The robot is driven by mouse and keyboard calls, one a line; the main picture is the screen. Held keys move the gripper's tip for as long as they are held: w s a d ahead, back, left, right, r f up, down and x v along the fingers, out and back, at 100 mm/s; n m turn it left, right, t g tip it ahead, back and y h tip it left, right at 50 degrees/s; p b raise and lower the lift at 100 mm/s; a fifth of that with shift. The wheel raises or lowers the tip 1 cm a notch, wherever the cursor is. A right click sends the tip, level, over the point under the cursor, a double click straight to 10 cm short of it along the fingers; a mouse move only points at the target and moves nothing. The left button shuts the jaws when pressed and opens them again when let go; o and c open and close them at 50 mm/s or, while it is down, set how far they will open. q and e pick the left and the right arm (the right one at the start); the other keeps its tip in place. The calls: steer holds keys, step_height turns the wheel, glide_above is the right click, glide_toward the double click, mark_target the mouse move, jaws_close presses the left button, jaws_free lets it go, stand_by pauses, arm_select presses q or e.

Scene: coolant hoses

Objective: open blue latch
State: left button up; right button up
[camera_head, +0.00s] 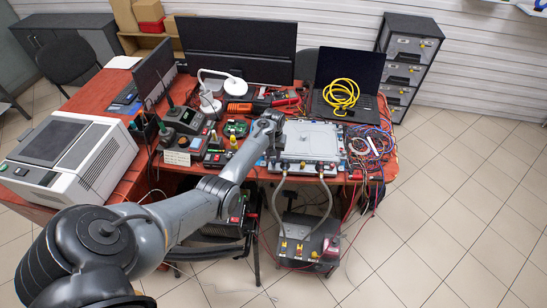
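A light grey metal unit (309,140) lies flat near the front edge of the red-brown table. Two grey hoses (276,205) run from its front side down to a dark box with coloured parts (298,243) below the table. A small blue patch (262,160) shows at the unit's left side; it is too small to tell whether it is the blue latch or how it is set. My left gripper (272,147) is at the unit's left edge, pointing down. Its fingers are too small and dark to tell open from shut, or whether they touch anything. My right gripper is out of view.
A laptop with a coiled yellow cable (341,94) stands behind the unit. Tangled red and blue wires (371,142) lie to its right. Instruments (184,121) and a circuit board (236,128) crowd the left. A large white-grey machine (70,155) fills the table's left end. Floor at right is clear.

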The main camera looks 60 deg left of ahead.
mark_target(273, 161)
arm_select(q)
step_height(273, 161, up, 8)
steer(key=p, duration=0.1)
steer(key=shift+f, duration=0.2)
stand_by(0.4)
